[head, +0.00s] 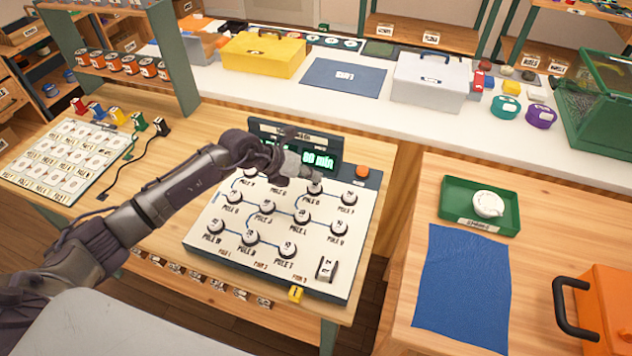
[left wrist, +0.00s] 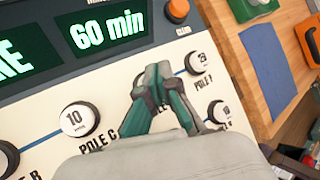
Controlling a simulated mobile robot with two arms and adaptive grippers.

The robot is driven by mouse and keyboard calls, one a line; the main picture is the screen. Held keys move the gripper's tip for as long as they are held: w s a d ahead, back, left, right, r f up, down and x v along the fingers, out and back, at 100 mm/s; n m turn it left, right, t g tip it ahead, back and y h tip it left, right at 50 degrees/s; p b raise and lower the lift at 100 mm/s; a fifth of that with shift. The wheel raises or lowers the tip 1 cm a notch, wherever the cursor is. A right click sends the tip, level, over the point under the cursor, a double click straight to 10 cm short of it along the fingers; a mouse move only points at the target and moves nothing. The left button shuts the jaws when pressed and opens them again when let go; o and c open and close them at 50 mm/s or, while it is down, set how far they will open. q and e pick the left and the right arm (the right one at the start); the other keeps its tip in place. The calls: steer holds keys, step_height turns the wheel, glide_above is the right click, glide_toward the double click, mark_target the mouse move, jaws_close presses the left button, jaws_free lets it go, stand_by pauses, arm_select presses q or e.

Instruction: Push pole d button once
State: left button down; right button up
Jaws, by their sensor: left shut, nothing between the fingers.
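The phone panel (head: 190,235) is a white board with several round white knobs in rows and a dark display housing at its back. My left gripper (head: 312,176) is shut and empty over the back row of knobs, near one knob (head: 315,188). In the left wrist view, the gripper (left wrist: 160,75) covers the panel between the "POLE C" knob (left wrist: 79,120), marked 10, and a knob marked 20 (left wrist: 202,60). I cannot pick out the pole D button for sure; the labels are small or partly hidden. Contact with the panel cannot be told. My right gripper is not in view.
The display reads "60 min" (left wrist: 105,30), with an orange button (left wrist: 178,10) beside it. A cream card board (head: 62,160) lies left. On the right table are a green tray (head: 455,212), a blue cloth (head: 460,285) and an orange case (head: 610,310).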

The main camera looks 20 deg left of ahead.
mark_target(312, 185)
arm_select(q)
step_height(312, 185, up, 6)
steer(key=p, duration=0.5)
stand_by(0.5)
